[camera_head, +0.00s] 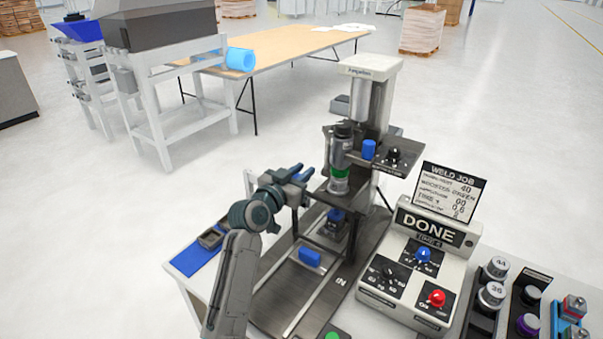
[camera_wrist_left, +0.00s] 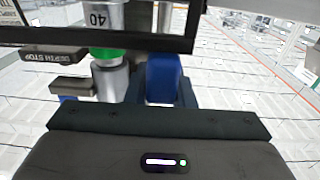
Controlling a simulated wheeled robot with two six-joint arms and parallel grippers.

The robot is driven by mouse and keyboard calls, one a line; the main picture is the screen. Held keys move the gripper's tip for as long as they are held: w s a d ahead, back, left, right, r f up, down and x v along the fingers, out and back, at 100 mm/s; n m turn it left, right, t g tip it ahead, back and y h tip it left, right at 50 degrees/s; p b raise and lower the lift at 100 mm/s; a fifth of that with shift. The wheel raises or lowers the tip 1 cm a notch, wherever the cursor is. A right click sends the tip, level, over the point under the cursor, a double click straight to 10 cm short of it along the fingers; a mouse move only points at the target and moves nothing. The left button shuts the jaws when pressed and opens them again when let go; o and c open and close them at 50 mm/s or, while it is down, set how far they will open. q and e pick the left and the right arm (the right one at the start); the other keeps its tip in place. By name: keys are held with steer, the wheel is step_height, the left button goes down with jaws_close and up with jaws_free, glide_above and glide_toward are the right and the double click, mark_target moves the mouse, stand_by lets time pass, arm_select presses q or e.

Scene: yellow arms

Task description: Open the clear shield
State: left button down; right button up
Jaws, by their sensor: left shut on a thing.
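The clear shield is hard to make out in the head view, where thin dark edges (camera_head: 296,222) show in front of the press. In the left wrist view a black-framed pane (camera_wrist_left: 100,42), which looks like the shield, crosses the top. My left gripper (camera_head: 300,173) is beside the press column's tool, at its left. It is shut on a blue piece (camera_wrist_left: 165,80), which looks like the shield's handle. The contact is mostly hidden in the head view. My right gripper is not in view.
The press (camera_head: 372,95) stands on a dark base (camera_head: 275,290) with a blue block (camera_head: 310,257). At its right are a control box (camera_head: 425,265) reading DONE and a WELD JOB sign (camera_head: 450,190). Numbered cylinders (camera_head: 492,295) stand at the right. A blue mat (camera_head: 190,262) lies at the left.

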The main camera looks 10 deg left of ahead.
arm_select(q)
steer(key=w+a+b, duration=0.3)
steer(key=a+b, duration=0.2)
steer(key=a, duration=0.3)
steer(key=w+a+b, duration=0.3)
steer(key=a+b, duration=0.1)
steer(key=a, duration=0.3)
steer(key=shift+w+a+b, duration=0.2)
steer(key=shift+a+b, duration=0.15)
steer(key=c, duration=1.2)
jaws_free()
steer(key=shift+c, duration=0.2)
steer(key=shift+s, duration=0.1)
